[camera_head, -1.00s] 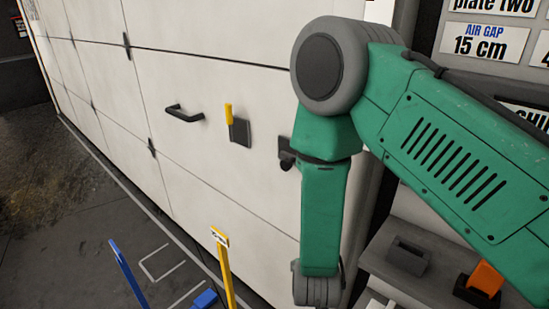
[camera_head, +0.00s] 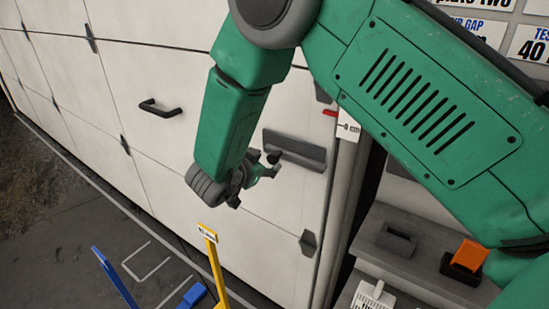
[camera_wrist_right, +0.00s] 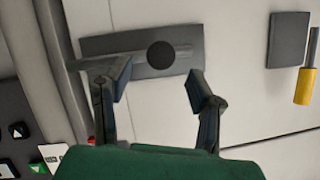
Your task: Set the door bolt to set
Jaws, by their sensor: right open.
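A long grey plate (camera_head: 300,152), likely the door bolt, is fixed to the white door near its right edge. In the right wrist view the plate (camera_wrist_right: 105,45) carries a round black knob (camera_wrist_right: 161,55). My right gripper (camera_head: 270,165) is in front of the plate's left end and partly hides it. In the wrist view the right gripper (camera_wrist_right: 158,80) is open and empty, its fingertips on either side of the knob and a little below it. I cannot tell whether it touches the plate. My left gripper is not in view.
A black handle (camera_head: 161,110) is on the door at left. The wrist view shows a grey plate (camera_wrist_right: 288,40) and a yellow lever (camera_wrist_right: 303,86). A red piece (camera_head: 330,112) sits at the door frame. A yellow post (camera_head: 214,265) and a blue post (camera_head: 115,275) stand below.

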